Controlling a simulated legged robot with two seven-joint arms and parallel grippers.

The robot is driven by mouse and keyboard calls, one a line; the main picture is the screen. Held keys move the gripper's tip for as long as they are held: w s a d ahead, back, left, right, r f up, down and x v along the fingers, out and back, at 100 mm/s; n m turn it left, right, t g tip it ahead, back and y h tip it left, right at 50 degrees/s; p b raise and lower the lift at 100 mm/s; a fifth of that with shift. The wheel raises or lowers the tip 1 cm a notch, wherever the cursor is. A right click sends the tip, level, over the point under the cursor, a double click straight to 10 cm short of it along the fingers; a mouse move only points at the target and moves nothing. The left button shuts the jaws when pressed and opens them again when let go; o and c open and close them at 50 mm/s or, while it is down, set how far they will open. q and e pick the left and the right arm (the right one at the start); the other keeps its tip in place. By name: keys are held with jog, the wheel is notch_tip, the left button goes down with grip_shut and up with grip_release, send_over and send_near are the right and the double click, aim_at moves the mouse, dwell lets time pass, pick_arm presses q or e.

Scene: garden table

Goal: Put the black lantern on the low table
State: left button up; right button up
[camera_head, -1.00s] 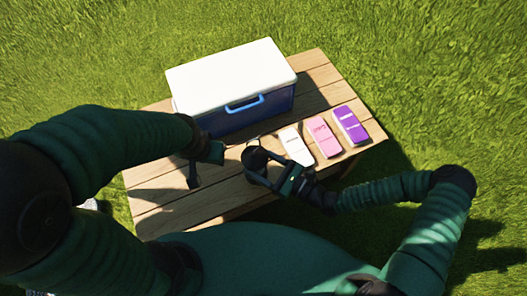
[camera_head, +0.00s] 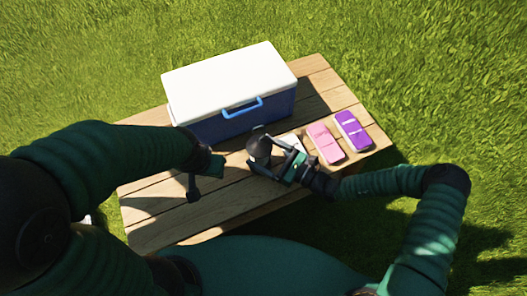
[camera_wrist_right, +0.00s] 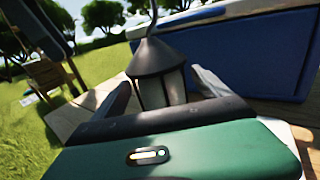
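The black lantern (camera_head: 260,146) has a dark conical roof, pale panes and a ring on top. It is upright between the fingers of my right gripper (camera_head: 265,160), over the low wooden table (camera_head: 220,199). In the right wrist view the lantern (camera_wrist_right: 161,72) stands between the two fingers, which lie along both its sides. Its base is hidden behind the gripper body, so I cannot tell whether it touches the table. My left gripper (camera_head: 204,178) hangs over the table's left part, left of the lantern, with nothing seen in it; its finger gap is not clear.
A blue cooler (camera_head: 238,122) with a white lid stands at the back of the table, close behind the lantern. A pink packet (camera_head: 325,143) and a purple packet (camera_head: 352,131) lie to the right. A white packet (camera_head: 292,141) is partly covered by my right gripper. The table's front left is bare.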

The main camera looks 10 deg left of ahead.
jog(key=shift+s+d+r, duration=0.1)
jog(key=shift+d, duration=0.2)
jog(key=p+v, duration=0.2)
jog(key=v, duration=0.9)
jog(key=s+d+n+g+h, duration=0.5)
jog(key=s+n+g+h, duration=0.2)
jog(key=s+n+g, duration=0.4)
jog(key=w+d+r+n+t+h, duration=0.2)
jog(key=d+r+n+t+h, duration=0.4)
jog(key=d+r+n+h, duration=0.3)
notch_tip(320, 180, up, 2)
jog(key=shift+d+r+n+t+h, duration=0.1)
jog(key=shift+d+n+t+h, duration=0.25)
jog(key=shift+d+n, duration=0.85)
jog(key=shift+w, duration=0.15)
